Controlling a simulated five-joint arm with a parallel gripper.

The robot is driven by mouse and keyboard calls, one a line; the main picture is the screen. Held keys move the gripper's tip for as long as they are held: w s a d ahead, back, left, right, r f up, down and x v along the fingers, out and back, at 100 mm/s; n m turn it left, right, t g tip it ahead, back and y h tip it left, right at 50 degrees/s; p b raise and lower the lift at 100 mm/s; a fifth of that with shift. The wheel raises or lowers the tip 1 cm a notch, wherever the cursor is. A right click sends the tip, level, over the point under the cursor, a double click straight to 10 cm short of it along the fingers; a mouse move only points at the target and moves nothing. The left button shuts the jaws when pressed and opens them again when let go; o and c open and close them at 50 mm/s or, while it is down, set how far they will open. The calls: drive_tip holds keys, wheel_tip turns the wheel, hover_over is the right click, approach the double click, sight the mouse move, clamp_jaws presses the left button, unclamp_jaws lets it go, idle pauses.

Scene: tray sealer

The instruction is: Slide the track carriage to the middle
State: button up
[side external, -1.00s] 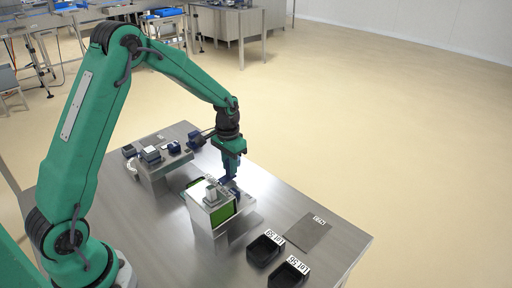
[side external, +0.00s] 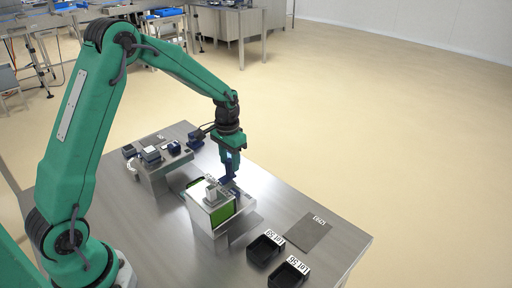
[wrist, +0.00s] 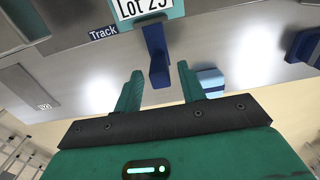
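My gripper (side external: 229,174) hangs over the far right edge of the silvery sealer housing (side external: 211,207). In the wrist view its two green fingers (wrist: 160,78) stand apart, with a dark blue upright post (wrist: 158,55) showing between their tips. The fingers do not visibly touch the post. The post hangs from a teal block with a white "Lot 25" card (wrist: 143,8), which looks like the carriage. A dark "Track" label (wrist: 103,32) sits beside it on the metal. The carriage's place along its track cannot be told.
Two black bins (side external: 264,249) with lot labels and a grey mat (side external: 303,233) lie at the right of the metal table (side external: 180,255). A second metal stand (side external: 160,170) with small blocks stands at the left. In the wrist view another blue part (wrist: 305,48) is to the right.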

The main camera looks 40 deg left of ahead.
drive_tip(key=shift+r, duration=2.6)
drive_tip(key=shift+s+d+r, duration=0.15)
drive_tip(key=shift+s+r, duration=0.1)
drive_tip(key=shift+r, duration=0.25)
drive_tip(key=s+d+r+t, duration=0.3)
drive_tip(key=s+d+r, duration=0.2)
drive_tip(key=s+r, duration=0.6)
drive_tip(key=s+d+r+t, duration=0.2)
drive_tip(key=s, duration=1)
drive_tip(key=shift+s+d+t, duration=0.3)
drive_tip(key=shift+d, duration=0.05)
drive_tip(key=shift+r, duration=0.1)
